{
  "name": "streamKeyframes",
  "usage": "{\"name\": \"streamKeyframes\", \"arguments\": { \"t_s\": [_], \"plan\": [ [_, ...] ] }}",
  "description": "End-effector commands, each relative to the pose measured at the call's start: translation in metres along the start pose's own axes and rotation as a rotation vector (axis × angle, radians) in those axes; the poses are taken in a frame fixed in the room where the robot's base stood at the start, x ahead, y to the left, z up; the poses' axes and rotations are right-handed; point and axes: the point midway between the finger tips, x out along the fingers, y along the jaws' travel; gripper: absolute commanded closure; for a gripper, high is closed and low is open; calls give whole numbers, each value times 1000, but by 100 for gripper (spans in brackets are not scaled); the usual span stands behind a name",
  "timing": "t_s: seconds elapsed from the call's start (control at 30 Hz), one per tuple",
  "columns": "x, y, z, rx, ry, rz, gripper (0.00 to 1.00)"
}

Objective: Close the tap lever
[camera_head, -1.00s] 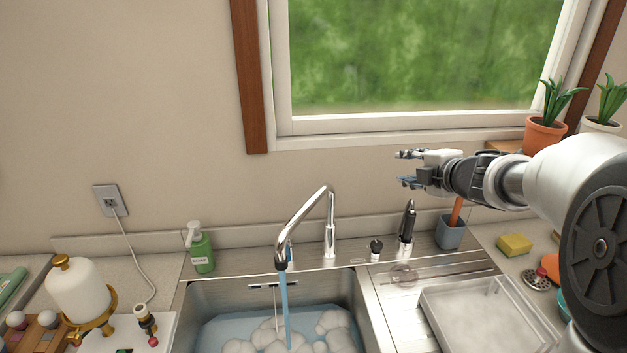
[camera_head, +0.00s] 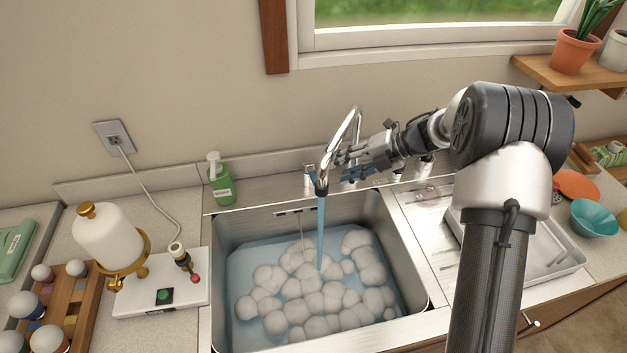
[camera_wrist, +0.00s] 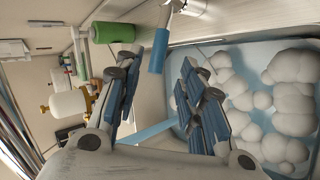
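The chrome tap (camera_head: 356,122) stands behind the sink, and blue water (camera_head: 320,235) runs from its spout into the basin. A blue cylinder (camera_wrist: 159,50) shows beyond the fingertips.
The sink (camera_head: 408,285) holds blue water and several white foam balls. A green soap bottle (camera_head: 221,187) stands behind its left corner. A white dispenser (camera_head: 105,238) on a gold stand is further left. A drying tray (camera_head: 560,262) lies right, partly behind my arm.

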Motion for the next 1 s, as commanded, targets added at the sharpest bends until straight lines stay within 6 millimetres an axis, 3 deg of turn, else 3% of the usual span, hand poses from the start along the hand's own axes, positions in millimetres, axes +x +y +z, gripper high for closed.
{"name": "streamKeyframes", "arguments": {
  "t_s": [0.03,0.2,0.4,0.6,0.9,1.0],
  "plan": [
    [15,-2,-1,-1,5,0,64],
    [52,-2,-1,-1,3,-1,64],
    [86,-1,0,-1,1,-1,64],
    [102,0,0,0,-1,0,64],
    [104,0,0,0,-1,0,64],
    [103,0,0,0,-1,0,69]
  ]
}}
